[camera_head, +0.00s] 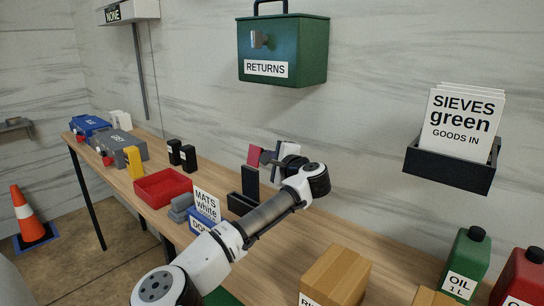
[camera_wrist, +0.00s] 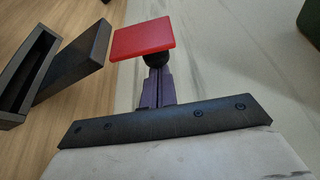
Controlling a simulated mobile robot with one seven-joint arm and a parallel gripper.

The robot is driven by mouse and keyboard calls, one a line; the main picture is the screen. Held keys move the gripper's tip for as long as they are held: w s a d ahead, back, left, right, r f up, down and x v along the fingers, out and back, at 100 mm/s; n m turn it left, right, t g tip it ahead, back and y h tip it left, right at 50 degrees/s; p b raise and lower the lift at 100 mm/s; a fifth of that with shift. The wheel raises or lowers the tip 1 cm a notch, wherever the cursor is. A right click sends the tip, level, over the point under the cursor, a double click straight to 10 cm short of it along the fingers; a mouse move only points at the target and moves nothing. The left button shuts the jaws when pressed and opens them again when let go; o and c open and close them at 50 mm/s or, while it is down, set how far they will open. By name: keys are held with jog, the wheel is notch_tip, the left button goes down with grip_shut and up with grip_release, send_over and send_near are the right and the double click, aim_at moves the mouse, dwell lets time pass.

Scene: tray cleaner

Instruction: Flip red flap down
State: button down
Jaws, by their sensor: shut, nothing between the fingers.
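The red flap (camera_head: 254,155) is a small flat red plate, seen upright in the head view just above a black upright board (camera_head: 250,181). In the wrist view the red flap (camera_wrist: 145,38) lies just beyond my fingertips, its broad face showing. My gripper (camera_head: 267,157) is shut and empty, close beside the flap on its right in the head view. In the wrist view my gripper (camera_wrist: 155,60) ends in a dark rounded tip at the flap's near edge. Whether it touches the flap, and what the flap is hinged to, I cannot tell.
A black open box (camera_head: 241,205) stands below the flap; it also shows in the wrist view (camera_wrist: 22,75). A red tray (camera_head: 162,188), a MATS white card (camera_head: 207,204) and a cardboard box (camera_head: 336,274) stand on the wooden table. The green RETURNS box (camera_head: 283,50) hangs above on the wall.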

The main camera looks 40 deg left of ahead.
jog(key=shift+f+b, duration=0.1)
jog(key=shift+b, duration=0.3)
jog(key=shift+d+b, duration=0.1)
jog(key=shift+b, duration=0.2)
jog(key=shift+r+n+b, duration=0.25)
jog(key=shift+n+b, duration=0.05)
jog(key=shift+b, duration=0.05)
